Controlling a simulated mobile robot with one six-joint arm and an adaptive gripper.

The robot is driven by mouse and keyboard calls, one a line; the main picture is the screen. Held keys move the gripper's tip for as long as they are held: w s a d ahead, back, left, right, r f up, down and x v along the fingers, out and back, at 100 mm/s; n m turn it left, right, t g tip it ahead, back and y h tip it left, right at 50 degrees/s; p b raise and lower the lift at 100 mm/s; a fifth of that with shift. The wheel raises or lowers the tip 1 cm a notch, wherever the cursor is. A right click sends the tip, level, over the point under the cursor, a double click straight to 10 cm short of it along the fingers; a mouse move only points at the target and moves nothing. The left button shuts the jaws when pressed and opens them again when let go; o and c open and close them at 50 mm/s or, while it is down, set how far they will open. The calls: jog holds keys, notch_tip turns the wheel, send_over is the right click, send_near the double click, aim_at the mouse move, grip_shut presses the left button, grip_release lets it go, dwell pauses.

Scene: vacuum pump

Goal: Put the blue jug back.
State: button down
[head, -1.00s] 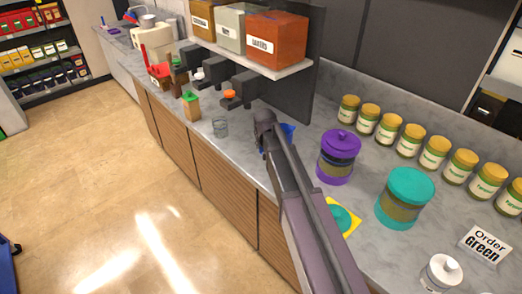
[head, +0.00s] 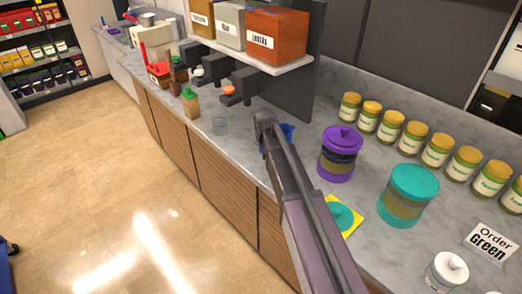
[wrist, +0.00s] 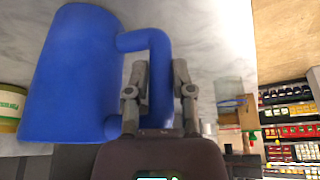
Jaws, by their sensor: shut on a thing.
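The blue jug (wrist: 75,75) fills the left of the wrist view, with its handle towards my gripper (wrist: 159,75). My gripper is shut on the handle, with one finger on each side of its outer bar. In the head view only a small part of the blue jug (head: 288,131) shows behind my arm, above the counter to the left of the purple jar. My fingers are hidden there by my own arm. I cannot tell from these views whether the jug's base touches the counter.
A purple lidded jar (head: 339,155) and a teal lidded jar (head: 408,196) stand right of my arm. A yellow mat with a teal disc (head: 341,216) lies close by. A shelf (head: 270,67) overhangs several dark dispensers.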

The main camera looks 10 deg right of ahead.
jog(key=shift+f, duration=0.45)
jog(key=shift+c, duration=2.4)
grip_release()
jog(key=shift+b, duration=0.3)
jog(key=shift+r, duration=0.15)
jog(key=p+v, duration=1.1)
jog(key=shift+s+r, duration=0.2)
jog(key=shift+r, duration=0.15)
jog(key=s+d+g, duration=0.2)
jog(key=s+d, duration=0.1)
jog(key=s, duration=0.8)
jog(key=s+d+f+g, duration=0.1)
jog(key=s+d, duration=0.3)
jog(key=s, duration=0.8)
jog(key=shift+d+f+m+g, duration=0.25)
jog(key=shift+d+m+g, duration=0.05)
jog(key=shift+g, duration=0.5)
